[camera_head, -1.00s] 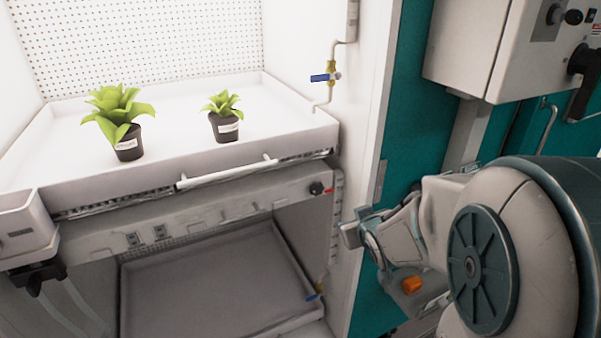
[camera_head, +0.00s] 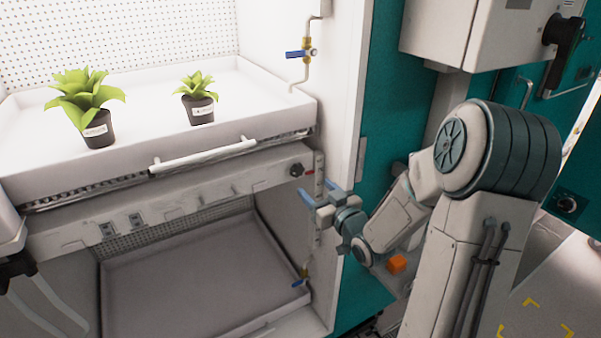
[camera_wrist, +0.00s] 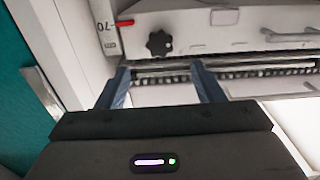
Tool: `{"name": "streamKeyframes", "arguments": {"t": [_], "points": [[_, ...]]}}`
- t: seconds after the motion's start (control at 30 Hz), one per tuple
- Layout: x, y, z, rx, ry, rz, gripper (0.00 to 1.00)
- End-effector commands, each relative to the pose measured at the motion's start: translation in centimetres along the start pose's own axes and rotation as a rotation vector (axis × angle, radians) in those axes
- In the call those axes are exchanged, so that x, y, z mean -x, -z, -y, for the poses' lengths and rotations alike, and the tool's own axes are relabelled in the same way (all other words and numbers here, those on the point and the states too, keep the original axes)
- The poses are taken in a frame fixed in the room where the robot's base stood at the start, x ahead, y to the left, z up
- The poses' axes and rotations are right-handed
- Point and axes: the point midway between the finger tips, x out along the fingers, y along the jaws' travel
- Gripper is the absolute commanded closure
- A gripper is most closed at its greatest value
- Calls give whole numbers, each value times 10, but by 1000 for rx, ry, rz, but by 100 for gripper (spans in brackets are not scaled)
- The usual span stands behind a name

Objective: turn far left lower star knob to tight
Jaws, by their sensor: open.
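A small black star knob (camera_head: 297,170) sits at the right end of the grey front rail under the upper tray, with a red mark beside it. In the wrist view the knob (camera_wrist: 159,43) shows its lobes, with a red tab to its left. My gripper (camera_head: 318,193) is open and empty, just below and to the right of the knob in the head view. In the wrist view its two blue fingers (camera_wrist: 160,70) point toward the rail. The knob lies beyond the tips, in line with the gap between them, and looks untouched.
The upper tray (camera_head: 30,130) holds two potted plants (camera_head: 93,120) and has a white handle (camera_head: 203,157). A lower tray (camera_head: 190,290) lies below. Blue-handled valves (camera_head: 300,54) are on the right wall. A perforated upright strip (camera_head: 319,170) stands close to the knob.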

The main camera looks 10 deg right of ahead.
Motion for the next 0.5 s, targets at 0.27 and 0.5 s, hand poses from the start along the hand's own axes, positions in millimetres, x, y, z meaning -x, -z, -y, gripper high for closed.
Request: {"name": "streamKeyframes", "arguments": {"t": [0.27, 0.5], "points": [[-58, 2, 1, -2, 1, 0, 39], [-85, 1, 0, 0, -1, 1, 39]]}}
